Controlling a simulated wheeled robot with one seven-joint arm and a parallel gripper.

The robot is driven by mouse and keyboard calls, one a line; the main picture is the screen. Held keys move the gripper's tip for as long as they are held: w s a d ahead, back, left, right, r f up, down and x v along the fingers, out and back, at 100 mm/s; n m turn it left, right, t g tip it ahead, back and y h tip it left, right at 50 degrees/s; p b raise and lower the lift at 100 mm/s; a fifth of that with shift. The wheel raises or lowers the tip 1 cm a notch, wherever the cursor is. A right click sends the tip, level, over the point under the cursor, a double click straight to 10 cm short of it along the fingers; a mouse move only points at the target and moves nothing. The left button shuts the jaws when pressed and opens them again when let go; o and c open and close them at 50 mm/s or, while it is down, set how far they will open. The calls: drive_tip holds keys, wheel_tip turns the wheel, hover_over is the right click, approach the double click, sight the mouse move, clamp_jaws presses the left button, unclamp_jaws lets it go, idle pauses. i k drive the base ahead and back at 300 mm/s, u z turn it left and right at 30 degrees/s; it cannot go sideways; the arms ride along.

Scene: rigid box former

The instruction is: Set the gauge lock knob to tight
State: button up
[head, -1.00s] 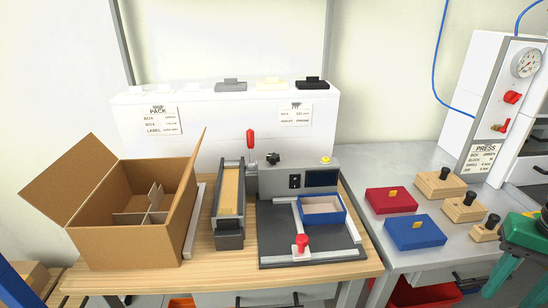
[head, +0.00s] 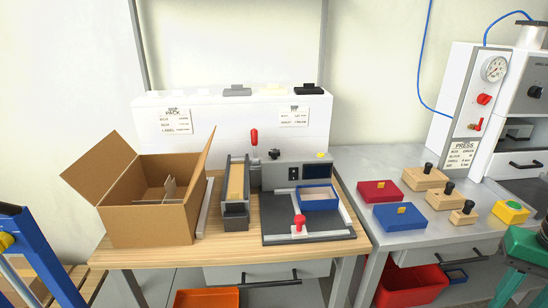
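A red knob (head: 299,222) stands upright on a white block at the front of a dark grey gauge plate (head: 275,232) on the wooden table. It looks like the gauge lock knob, but no label on it can be read, and I cannot tell whether it is tight or loose. A black knob (head: 274,153) sits on the grey housing behind the plate. A blue open box (head: 319,198) rests on the plate against white rails. My gripper is not in view.
An open cardboard box (head: 150,215) stands left of a narrow grey tray with a red-tipped lever (head: 254,137). On the right, the grey bench holds a red block (head: 379,190), a blue block (head: 401,217), wooden blocks and a press (head: 480,110). A green stand (head: 525,245) is at lower right.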

sight(274, 153)
drive_tip(key=u, duration=0.3)
drive_tip(key=i, duration=0.95)
drive_tip(key=u, duration=0.3)
